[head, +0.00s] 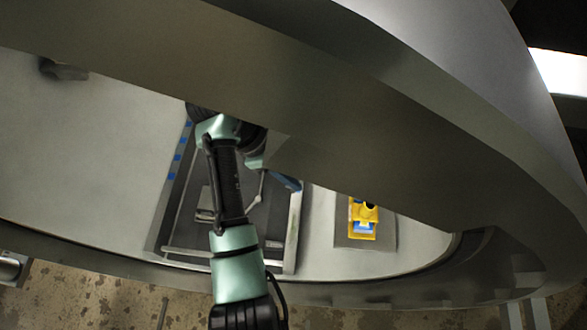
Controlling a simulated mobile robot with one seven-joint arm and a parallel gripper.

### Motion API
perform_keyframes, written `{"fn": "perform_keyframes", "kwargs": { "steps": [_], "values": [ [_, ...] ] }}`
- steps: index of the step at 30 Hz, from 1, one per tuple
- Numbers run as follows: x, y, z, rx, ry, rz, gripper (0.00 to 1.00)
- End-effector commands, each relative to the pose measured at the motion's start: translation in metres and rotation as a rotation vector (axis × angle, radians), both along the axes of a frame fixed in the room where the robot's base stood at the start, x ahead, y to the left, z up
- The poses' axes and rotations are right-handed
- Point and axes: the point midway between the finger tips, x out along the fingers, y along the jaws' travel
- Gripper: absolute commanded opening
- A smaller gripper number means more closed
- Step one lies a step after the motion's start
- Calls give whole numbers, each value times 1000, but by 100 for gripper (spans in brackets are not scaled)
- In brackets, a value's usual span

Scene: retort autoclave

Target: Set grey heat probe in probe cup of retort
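My arm reaches up the picture into the round retort opening, over a dark tray (183,232) with a pale metal frame. The arm's far end goes behind the retort's thick metal rim (330,130), which hides the fingers of my gripper. A thin grey rod (258,187) shows just right of the arm, above the tray. I cannot tell whether it is the grey heat probe or whether anything holds it. A small blue piece (287,181) shows beside it, partly under the rim. I cannot make out the probe cup for certain.
A yellow and blue block-like fixture (363,218) stands on a grey plate (387,236) right of the tray. Small blue marks (181,156) line the tray's left side. A dark grey lump (63,70) lies at upper left. The pale floor on the left is clear.

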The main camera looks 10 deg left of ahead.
Motion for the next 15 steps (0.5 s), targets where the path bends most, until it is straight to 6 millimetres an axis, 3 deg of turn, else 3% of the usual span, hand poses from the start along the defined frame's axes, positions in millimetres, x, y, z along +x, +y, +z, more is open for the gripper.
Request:
{"fn": "perform_keyframes", "kwargs": {
  "steps": [15],
  "values": [
    [0, 0, 36, -1, 0, 1, 0]
  ]
}}
